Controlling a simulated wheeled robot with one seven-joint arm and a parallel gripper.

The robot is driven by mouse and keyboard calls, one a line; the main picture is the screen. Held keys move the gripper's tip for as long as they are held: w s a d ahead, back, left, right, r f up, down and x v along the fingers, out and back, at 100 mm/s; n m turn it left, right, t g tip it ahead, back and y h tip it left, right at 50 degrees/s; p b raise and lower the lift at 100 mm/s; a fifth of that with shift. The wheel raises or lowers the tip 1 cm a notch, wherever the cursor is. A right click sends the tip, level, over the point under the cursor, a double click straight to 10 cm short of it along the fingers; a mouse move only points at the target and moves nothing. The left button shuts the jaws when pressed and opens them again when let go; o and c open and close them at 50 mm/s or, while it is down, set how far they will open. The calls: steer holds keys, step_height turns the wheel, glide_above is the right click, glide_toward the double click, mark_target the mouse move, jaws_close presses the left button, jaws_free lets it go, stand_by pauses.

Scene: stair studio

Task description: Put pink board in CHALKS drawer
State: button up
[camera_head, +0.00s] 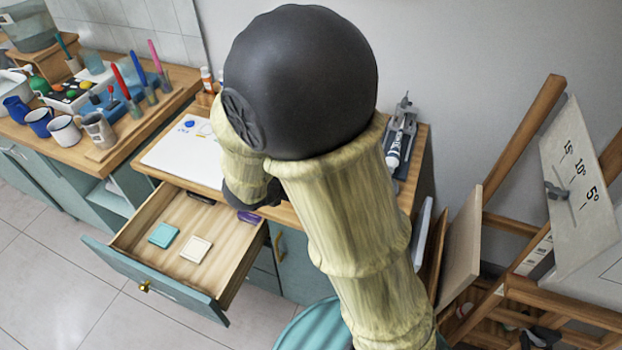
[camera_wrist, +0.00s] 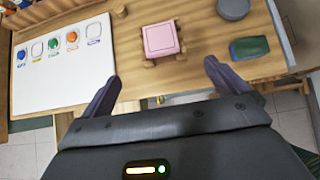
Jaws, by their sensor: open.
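The pink board (camera_wrist: 160,39) is a small square with a paler pink top. In the wrist view it rests on small wooden supports on the wooden desk top (camera_wrist: 205,50). My gripper (camera_wrist: 163,80) is open and empty, its two dark fingers spread wide, with the board beyond the fingertips and between their lines. In the head view my arm hides the board and most of my gripper. A wooden drawer (camera_head: 175,215) with a teal front stands pulled open below the desk. It holds a teal square (camera_head: 163,235) and a cream square (camera_head: 196,249). No drawer label is readable.
A white sheet (camera_wrist: 60,75) with several coloured spots lies left of the board. A green block (camera_wrist: 249,48) and a grey round thing (camera_wrist: 233,8) lie to its right. Mugs (camera_head: 65,130) crowd the left counter. An easel (camera_head: 520,130) stands right.

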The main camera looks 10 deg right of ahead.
steer(key=shift+f, duration=0.1)
steer(key=b+x, duration=0.2)
steer(key=x, duration=0.9)
steer(key=shift+w+d+f, duration=0.2)
steer(key=shift+w, duration=0.1)
steer(key=shift+w+f, duration=0.1)
steer(key=shift+d, duration=0.1)
steer(key=x, duration=0.5)
steer(key=shift+f, duration=0.1)
steer(key=c, duration=1.1)
steer(key=shift+c, duration=0.2)
